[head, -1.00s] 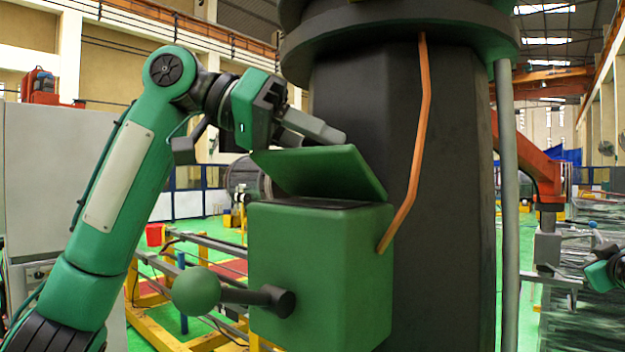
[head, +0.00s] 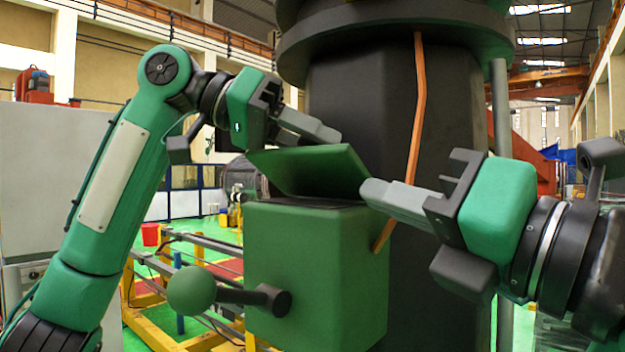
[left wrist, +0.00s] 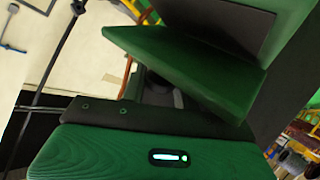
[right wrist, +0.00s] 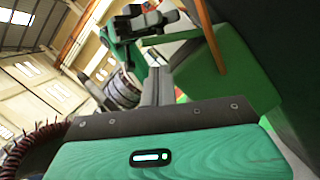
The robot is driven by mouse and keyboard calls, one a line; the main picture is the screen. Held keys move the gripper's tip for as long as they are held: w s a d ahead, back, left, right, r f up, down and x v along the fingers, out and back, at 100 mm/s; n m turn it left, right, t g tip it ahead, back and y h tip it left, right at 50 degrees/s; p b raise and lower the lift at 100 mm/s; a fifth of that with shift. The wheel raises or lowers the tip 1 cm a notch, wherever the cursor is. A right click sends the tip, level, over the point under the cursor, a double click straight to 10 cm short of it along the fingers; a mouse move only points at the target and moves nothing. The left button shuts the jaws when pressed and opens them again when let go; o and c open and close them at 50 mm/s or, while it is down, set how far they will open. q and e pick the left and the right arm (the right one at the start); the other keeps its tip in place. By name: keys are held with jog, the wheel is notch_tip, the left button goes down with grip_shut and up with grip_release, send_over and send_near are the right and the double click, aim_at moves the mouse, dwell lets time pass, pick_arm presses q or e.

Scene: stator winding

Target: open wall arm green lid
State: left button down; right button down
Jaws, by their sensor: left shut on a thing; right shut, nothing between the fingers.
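The green lid (head: 305,171) stands tilted partly open on the green box (head: 310,265), which is fixed to the dark column. The lid also shows in the left wrist view (left wrist: 185,65). My left gripper (head: 325,137) is shut on the lid at its raised upper edge, though its fingertips are partly hidden there. My right gripper (head: 378,192) is shut and empty, its fingertips close to the lid's right lower corner and the box's upper right edge. I cannot tell whether they touch. In the right wrist view the box (right wrist: 225,75) is ahead on the right.
The dark column (head: 445,130) stands behind the box. An orange cable (head: 419,110) runs down it to behind my right fingers. A lever with a green ball (head: 192,290) sticks out from the box's front left. Yellow and grey racks stand on the green floor behind.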

aim_at(308, 207)
jog(key=x, duration=1)
jog(key=shift+s+a+f, duration=0.2)
jog(key=shift+a+f, duration=0.1)
jog(key=shift+a, duration=0.05)
